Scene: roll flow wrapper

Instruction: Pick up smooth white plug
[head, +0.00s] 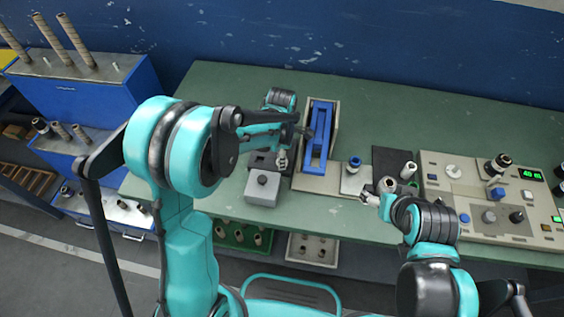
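A smooth pale, whitish cylinder (408,170) stands upright on a dark pad (394,158) right of centre; it looks like the white plug. My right gripper (372,196) is just left of and in front of it, apart from it as far as I can see. Its fingers are small and partly hidden by the wrist. I see nothing clearly held in either gripper.
A grey box with a round button (262,187) stands at the table's front left. A small block with a blue-topped post (354,163) is left of the plug. A control panel (488,200) with knobs fills the right. The green table (400,115) is clear behind.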

